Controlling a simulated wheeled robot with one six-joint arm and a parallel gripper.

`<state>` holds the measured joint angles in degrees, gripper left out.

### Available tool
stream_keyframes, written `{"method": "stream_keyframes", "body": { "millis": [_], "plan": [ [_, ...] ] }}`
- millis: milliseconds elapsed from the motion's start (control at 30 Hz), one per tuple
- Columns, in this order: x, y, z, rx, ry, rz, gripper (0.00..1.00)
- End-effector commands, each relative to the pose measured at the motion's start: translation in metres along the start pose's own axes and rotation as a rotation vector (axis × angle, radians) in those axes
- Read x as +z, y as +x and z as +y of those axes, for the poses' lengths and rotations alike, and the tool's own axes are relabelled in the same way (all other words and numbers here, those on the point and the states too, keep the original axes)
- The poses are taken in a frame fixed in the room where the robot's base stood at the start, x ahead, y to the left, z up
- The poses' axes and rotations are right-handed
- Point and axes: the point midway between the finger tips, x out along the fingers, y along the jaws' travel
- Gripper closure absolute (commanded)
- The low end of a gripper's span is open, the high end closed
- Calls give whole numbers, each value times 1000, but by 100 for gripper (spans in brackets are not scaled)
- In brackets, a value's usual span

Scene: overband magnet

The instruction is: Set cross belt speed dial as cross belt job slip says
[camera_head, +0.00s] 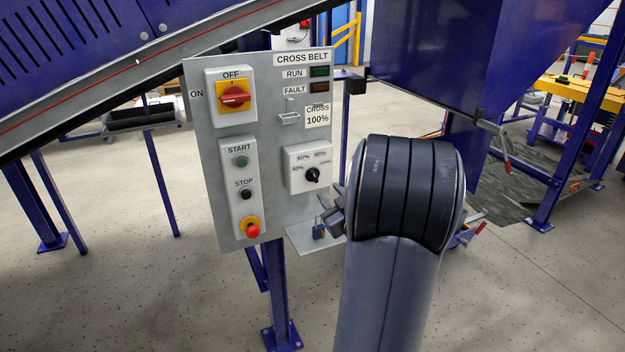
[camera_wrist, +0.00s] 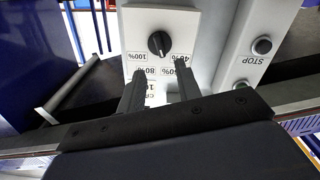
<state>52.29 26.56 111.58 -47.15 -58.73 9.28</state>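The grey control panel marked CROSS BELT carries a black speed dial (camera_head: 312,174) on a white box, with marks at 40%, 60%, 80% and 100%. The job slip (camera_head: 318,116) above it reads CROSS 100%. In the wrist view the dial (camera_wrist: 159,43) appears upside down, just beyond my fingertips. I cannot tell clearly which mark the dial points to. My gripper (camera_wrist: 158,68) is open and empty, its two fingers apart and not touching the dial. The slip is partly hidden there behind the fingers. In the head view my arm hides most of the gripper.
Left of the dial are a red OFF/ON switch (camera_head: 234,96), a START button (camera_head: 241,160), a STOP button (camera_head: 246,194) and a red emergency button (camera_head: 252,231). A small shelf (camera_head: 305,240) juts out below. A sloping conveyor (camera_head: 110,75) passes behind the panel.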

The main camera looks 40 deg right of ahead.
Motion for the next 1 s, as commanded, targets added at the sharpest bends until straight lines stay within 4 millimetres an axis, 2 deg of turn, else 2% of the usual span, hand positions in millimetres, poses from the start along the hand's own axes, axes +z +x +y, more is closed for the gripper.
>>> {"method": "stream_keyframes", "body": {
  "millis": [200,400,600,833,1000],
  "plan": [
    [0,44,-1,-3,0,0,67],
    [-1,73,-1,-1,-1,0,67],
    [0,83,-1,0,-1,-1,67],
    [0,84,-1,0,0,-2,67],
    [0,84,-1,0,0,-1,80]
  ]
}}
